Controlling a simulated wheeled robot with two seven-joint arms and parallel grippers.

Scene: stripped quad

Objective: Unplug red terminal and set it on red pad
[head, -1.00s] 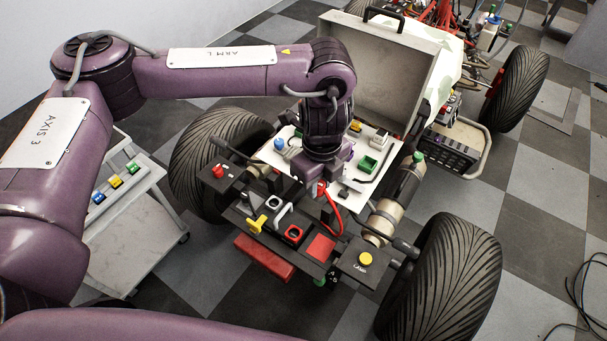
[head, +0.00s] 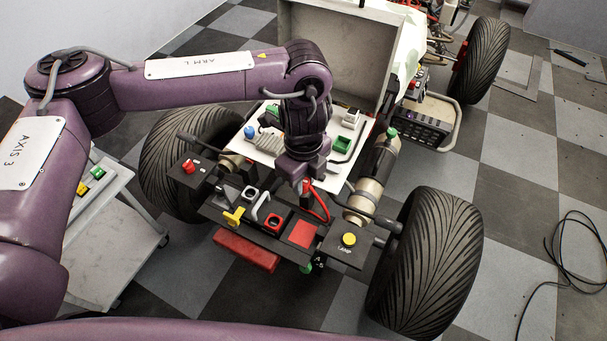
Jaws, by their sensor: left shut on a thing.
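My left gripper (head: 304,184) points down over the front edge of the white board on the stripped quad. It is shut on the red terminal (head: 308,188), mostly hidden by the jaws. A red cable (head: 325,209) loops from there down toward the dark front panel. The flat red pad (head: 303,234) lies on that panel, below the gripper in the picture, with nothing on it. I cannot tell how high the terminal is above the panel. My right gripper is not in view.
Beside the pad are a red-rimmed square socket (head: 272,221), a grey handle (head: 261,207) and a yellow knob (head: 233,217). A yellow lamp button (head: 348,240) is at right. A green block (head: 342,144) and raised grey lid (head: 333,60) stand behind.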

